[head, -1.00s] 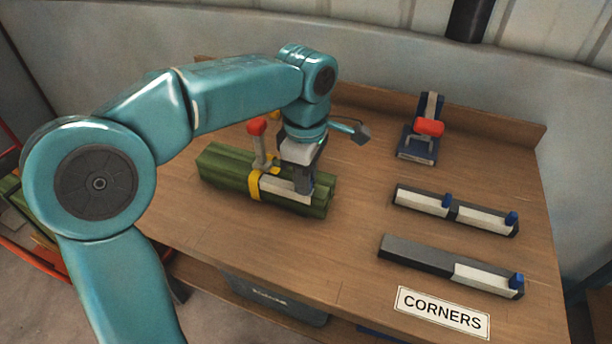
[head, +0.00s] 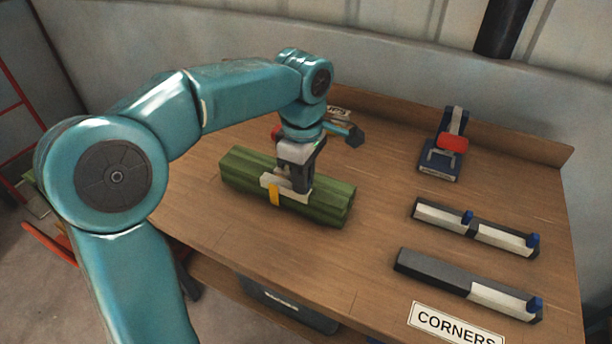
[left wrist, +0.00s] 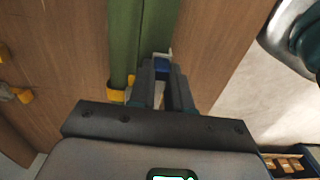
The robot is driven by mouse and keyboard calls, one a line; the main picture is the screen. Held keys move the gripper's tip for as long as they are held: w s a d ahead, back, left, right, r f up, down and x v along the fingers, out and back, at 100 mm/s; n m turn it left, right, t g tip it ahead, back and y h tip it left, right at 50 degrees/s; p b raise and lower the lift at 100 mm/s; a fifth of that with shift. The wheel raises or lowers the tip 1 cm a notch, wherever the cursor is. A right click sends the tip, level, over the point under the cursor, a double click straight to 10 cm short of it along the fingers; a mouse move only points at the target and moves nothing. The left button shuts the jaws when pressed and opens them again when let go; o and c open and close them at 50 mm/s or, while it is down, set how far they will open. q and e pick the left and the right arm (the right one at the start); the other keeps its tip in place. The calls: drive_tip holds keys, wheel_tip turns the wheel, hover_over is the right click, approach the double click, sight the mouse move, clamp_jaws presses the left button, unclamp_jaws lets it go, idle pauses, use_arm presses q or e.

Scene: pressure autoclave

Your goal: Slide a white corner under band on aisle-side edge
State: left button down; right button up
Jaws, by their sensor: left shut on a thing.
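A green bundle (head: 240,170) lies on the table. A yellow band (head: 274,196) shows on its near side. The band also shows in the left wrist view (left wrist: 117,95). A white corner (head: 268,181) lies along the near upper edge, its left end reaching past the band. I cannot tell whether it passes under or over the band. My left gripper (head: 297,187) is shut on the corner's blue tab, above the bundle. The blue tab (left wrist: 162,68) shows between the fingers in the left wrist view. My right gripper is not in view.
Two dark holders stand at the right, a far one (head: 440,214) with white corners and a near one (head: 430,268) with a white corner at its right end. A red-handled tool (head: 452,143) stands behind them. A CORNERS label (head: 455,325) is in front. The table between is clear.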

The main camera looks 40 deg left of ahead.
use_arm(q)
drive_tip(key=c, duration=1)
unclamp_jaws()
wheel_tip(320, 180, up, 16)
drive_tip(key=p, duration=0.5)
drive_tip(key=shift+r, duration=0.2)
drive_tip(key=shift+s, duration=0.1)
